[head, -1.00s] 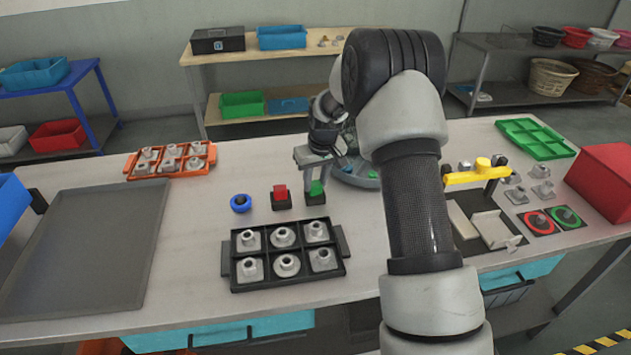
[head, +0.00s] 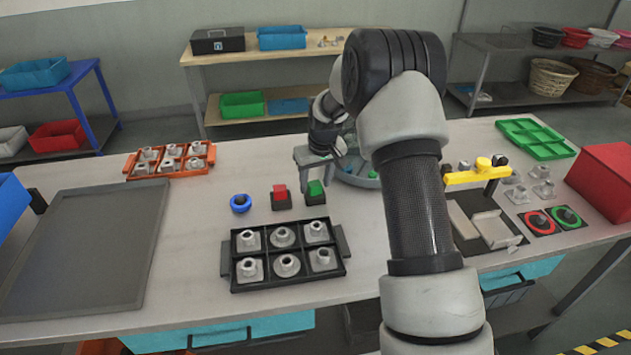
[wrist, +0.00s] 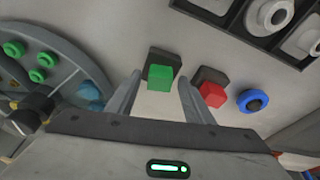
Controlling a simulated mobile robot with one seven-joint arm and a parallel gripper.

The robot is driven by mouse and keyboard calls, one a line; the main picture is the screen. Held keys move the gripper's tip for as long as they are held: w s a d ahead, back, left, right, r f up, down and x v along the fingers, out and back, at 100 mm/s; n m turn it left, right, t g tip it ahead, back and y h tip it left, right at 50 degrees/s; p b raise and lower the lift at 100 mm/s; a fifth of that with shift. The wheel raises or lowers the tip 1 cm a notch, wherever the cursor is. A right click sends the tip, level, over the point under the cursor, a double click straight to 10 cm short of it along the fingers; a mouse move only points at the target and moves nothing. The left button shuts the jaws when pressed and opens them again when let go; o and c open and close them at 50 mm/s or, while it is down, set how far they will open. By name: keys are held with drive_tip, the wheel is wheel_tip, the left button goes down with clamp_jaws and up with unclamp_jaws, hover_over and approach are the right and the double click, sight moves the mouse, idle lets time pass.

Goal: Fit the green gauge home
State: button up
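A green block (head: 315,188), which I take to be the green gauge, stands on a small dark base (head: 314,200) behind the black tray. In the wrist view the green block (wrist: 160,77) shows between my two fingers, with its dark base (wrist: 164,57) beyond. I cannot tell how deep the block sits in the base. My gripper (head: 313,176) is open above and behind it. In the wrist view both fingers of the gripper (wrist: 158,92) are spread, with a gap on each side of the block.
A red block (head: 279,191) on a similar base and a blue ring (head: 240,203) stand left of the green one. A black tray (head: 232,262) of grey parts lies in front. A round grey tray (wrist: 62,48) with green knobs is close to my gripper.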

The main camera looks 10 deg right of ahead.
drive_tip(key=shift+r, duration=0.15)
drive_tip(key=a+v, duration=0.1)
drive_tip(key=v, duration=1.6)
drive_tip(key=shift+d, duration=0.45)
drive_tip(key=shift+s+r, duration=0.1)
drive_tip(key=s+r, duration=0.8)
drive_tip(key=s+r+m+t+p, duration=0.2)
drive_tip(key=s+r, duration=0.1)
drive_tip(key=s, duration=2.3)
drive_tip(key=shift+a+t+h, duration=0.3)
drive_tip(key=shift+a+t, duration=0.1)
drive_tip(key=shift+a, duration=0.1)
